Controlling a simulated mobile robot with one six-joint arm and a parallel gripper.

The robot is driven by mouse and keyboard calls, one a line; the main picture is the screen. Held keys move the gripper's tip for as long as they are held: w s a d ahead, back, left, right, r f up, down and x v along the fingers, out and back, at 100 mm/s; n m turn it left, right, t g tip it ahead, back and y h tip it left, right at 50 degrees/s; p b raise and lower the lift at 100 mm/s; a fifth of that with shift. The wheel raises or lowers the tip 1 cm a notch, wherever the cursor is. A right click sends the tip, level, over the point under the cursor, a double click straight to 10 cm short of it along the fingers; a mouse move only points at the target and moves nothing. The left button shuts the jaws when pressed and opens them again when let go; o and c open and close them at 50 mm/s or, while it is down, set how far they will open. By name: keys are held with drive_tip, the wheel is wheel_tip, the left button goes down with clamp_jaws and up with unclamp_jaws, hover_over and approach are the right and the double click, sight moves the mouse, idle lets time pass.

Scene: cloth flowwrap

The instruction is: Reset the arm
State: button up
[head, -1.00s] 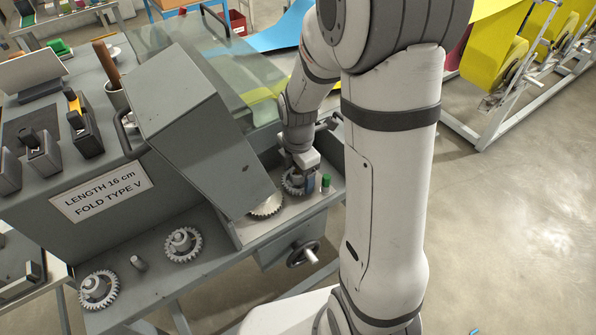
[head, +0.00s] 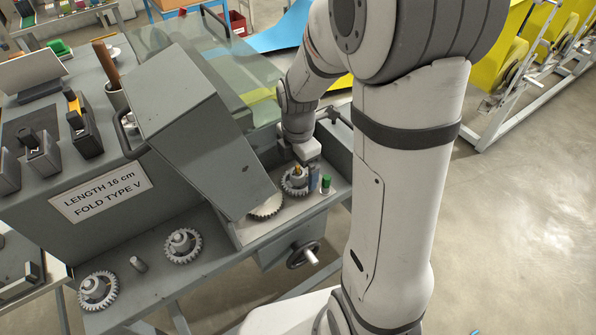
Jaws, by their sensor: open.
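My gripper (head: 305,168) is at the end of my arm, over the recessed bay at the right of the grey machine (head: 190,110). It is open and points down, just above and behind a toothed gear (head: 294,183) with a brass-coloured top on its hub. The gear sits in the bay, and no part of it appears held. The fingers are small here and partly hard to make out. A second gear (head: 268,207) lies beside it, partly hidden under the sloping grey cover (head: 200,125).
A small green-topped item (head: 326,184) stands right of the gear. Two more gears (head: 183,246) (head: 98,290) sit on the front ledge with a peg (head: 138,264) between them. A handwheel (head: 303,254) juts from the front.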

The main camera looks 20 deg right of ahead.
wheel_tip(320, 180, up, 4)
drive_tip(key=shift+r, duration=0.25)
drive_tip(key=shift+s+r+m, duration=0.2)
drive_tip(key=shift+r+m, duration=0.1)
drive_tip(key=shift+m, duration=0.1)
drive_tip(key=s+r+m+t, duration=0.1)
drive_tip(key=s+r+m, duration=0.3)
drive_tip(key=s+m, duration=0.3)
drive_tip(key=s+r+m+t, duration=0.2)
drive_tip(key=s+r+m, duration=0.2)
drive_tip(key=m, duration=1)
drive_tip(key=shift+s+d, duration=0.4)
drive_tip(key=shift+s, duration=0.95)
drive_tip(key=shift+r, duration=0.1)
